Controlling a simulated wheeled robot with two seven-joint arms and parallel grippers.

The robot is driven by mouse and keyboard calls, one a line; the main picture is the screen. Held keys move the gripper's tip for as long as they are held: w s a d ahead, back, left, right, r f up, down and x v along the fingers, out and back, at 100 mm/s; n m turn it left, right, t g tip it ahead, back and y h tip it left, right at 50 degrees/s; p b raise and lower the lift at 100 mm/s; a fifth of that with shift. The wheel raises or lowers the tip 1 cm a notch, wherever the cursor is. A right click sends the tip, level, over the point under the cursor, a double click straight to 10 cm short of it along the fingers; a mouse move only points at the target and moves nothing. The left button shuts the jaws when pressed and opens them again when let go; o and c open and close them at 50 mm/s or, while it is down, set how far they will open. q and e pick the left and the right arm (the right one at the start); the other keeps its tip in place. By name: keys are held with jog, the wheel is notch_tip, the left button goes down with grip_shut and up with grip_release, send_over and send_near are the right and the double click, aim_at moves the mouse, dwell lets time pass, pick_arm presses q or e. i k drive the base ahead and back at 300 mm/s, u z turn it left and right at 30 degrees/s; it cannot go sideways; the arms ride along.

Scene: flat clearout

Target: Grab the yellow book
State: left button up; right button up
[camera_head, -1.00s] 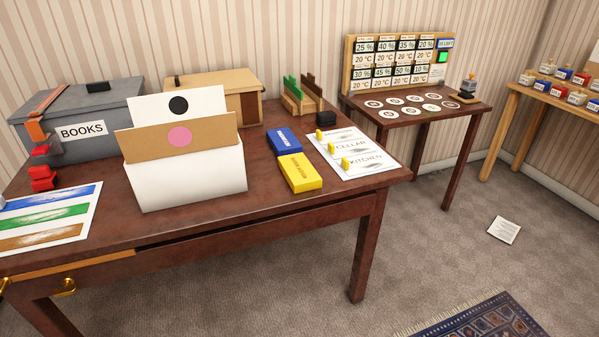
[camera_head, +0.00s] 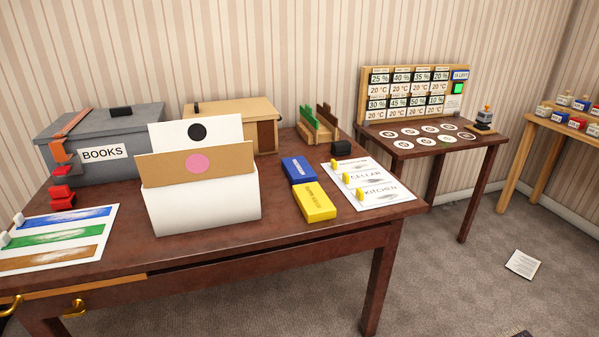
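The yellow book (camera_head: 314,203) lies flat on the dark wooden table (camera_head: 290,243), near its front right part. A blue book (camera_head: 299,169) lies just behind it. A white sheet with yellow pieces, marked CELLAR and KITCHEN (camera_head: 372,186), lies to its right. Neither of my grippers shows in the head view.
A white box with upright cards (camera_head: 206,206) stands left of the yellow book. A grey BOOKS box (camera_head: 101,165), a wooden box (camera_head: 235,118) and a green-and-brown rack (camera_head: 318,124) stand behind. The table front by the book is clear. A smaller table (camera_head: 433,145) stands at the right.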

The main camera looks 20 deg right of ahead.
aim_at(316, 205)
jog(key=z, duration=1.6)
jog(key=i, duration=1.3)
jog(key=u, duration=2.65)
